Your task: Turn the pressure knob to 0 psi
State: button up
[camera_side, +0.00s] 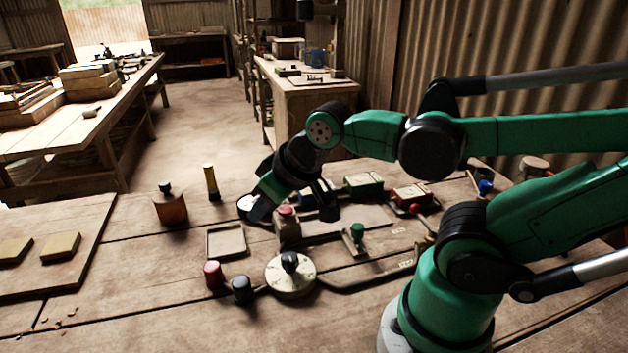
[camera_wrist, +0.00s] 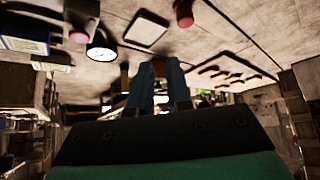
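A round cream dial with a black knob (camera_side: 290,265) on top sits on the bench at the front middle in the side view; its markings are too small to read. I take this to be the pressure knob. My gripper (camera_side: 293,212) is above the bench behind the dial, apart from it, around the red-topped button box in this view. Its two dark fingers are spread with nothing seen between them. In the wrist view the fingers (camera_wrist: 159,80) point away with a gap. A white-faced gauge (camera_wrist: 101,53) shows there; the dial's knob is not clearly seen.
The button box (camera_side: 287,226) stands behind the dial. A red cylinder (camera_side: 213,275) and a dark cylinder (camera_side: 242,290) stand to its left. A green-topped lever (camera_side: 356,238) is to its right. A square tray (camera_side: 226,242) and an orange-brown can (camera_side: 171,207) lie further left.

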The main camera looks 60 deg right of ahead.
aim_at(289, 258)
jog(key=o, duration=0.3)
jog(key=shift+f+m, duration=0.1)
jog(key=shift+m, duration=0.3)
jog(key=o, duration=0.4)
jog(key=shift+d+f+m+g, duration=0.2)
jog(key=shift+m+g, duration=0.2)
jog(key=shift+m, duration=0.4)
jog(key=f+m+g, duration=0.1)
jog(key=m, duration=0.2)
jog(key=s+d+f+m+g, duration=0.1)
jog(key=m+g, duration=0.1)
jog(key=m, duration=0.2)
jog(key=f+m+g, duration=0.1)
jog(key=m, duration=0.3)
jog(key=shift+s+d+g, duration=0.15)
jog(key=shift+d+g, duration=0.05)
jog(key=shift+g, duration=0.1)
jog(key=m, duration=0.1)
jog(key=m+g, duration=0.1)
jog(key=f+m, duration=0.1)
jog(key=m, duration=0.1)
jog(key=shift+s+d+g, duration=0.2)
jog(key=shift+s+g, duration=0.1)
jog(key=shift+f, duration=2.75)
grip_shut()
